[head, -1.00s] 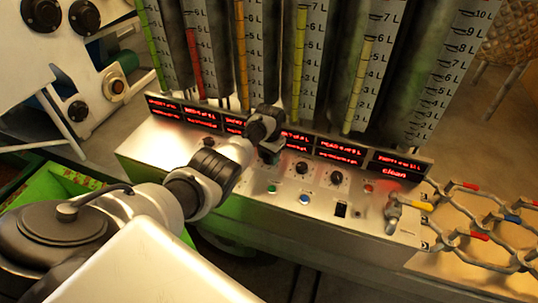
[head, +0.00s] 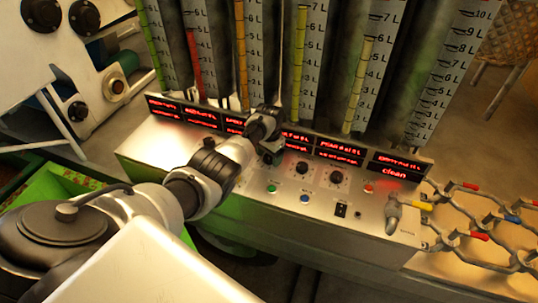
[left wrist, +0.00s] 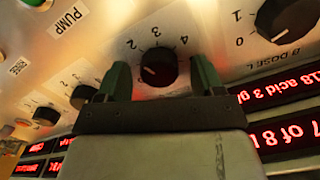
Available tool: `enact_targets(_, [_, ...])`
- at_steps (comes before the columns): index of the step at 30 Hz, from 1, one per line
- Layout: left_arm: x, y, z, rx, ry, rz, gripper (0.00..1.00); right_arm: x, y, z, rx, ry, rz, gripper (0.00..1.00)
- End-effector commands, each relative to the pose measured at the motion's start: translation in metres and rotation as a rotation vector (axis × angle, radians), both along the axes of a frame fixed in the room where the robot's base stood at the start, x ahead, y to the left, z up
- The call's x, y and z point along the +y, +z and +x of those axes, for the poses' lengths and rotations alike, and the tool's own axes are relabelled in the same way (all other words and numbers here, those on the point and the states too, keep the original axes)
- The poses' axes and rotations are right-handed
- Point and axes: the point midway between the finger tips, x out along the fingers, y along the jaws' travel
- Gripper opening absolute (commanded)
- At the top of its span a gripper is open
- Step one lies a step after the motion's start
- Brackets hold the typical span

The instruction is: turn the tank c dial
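A black dial (left wrist: 158,68) with the numbers 2, 3 and 4 around it sits on the metal control panel (head: 160,145). My left gripper (left wrist: 153,80) is open, with one dark green finger on each side of this dial. I cannot tell whether the fingers touch it. The dial's own label is hidden; the larger neighbouring dial (left wrist: 285,18) has a label that seems to read "B DOSE L". In the head view my left gripper (head: 270,156) points down at the panel and hides the dial beneath it. My right gripper is not in view.
Two more black dials (head: 304,168) (head: 337,177) stand to the right of my gripper. Green and blue buttons (head: 304,199) lie along the front. Red displays (head: 340,150) and tall gauges (head: 375,60) rise behind. A lever (head: 393,212) stands at the right end.

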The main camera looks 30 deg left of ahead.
Motion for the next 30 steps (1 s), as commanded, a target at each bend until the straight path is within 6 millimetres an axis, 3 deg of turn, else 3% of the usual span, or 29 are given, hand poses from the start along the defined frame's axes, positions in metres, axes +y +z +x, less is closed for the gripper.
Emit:
enact_targets(10, [0.0, 0.01, 0.0, -0.001, 0.0, 0.0, 0.67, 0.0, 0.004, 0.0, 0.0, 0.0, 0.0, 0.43])
enact_targets(24, [0.0, 0.089, 0.0, -0.002, 0.0, 0.001, 0.67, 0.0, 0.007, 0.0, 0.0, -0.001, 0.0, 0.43])
enact_targets(30, [0.0, 0.106, 0.0, 0.0, 0.0, 0.0, 0.67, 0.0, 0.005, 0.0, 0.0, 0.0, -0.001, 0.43])
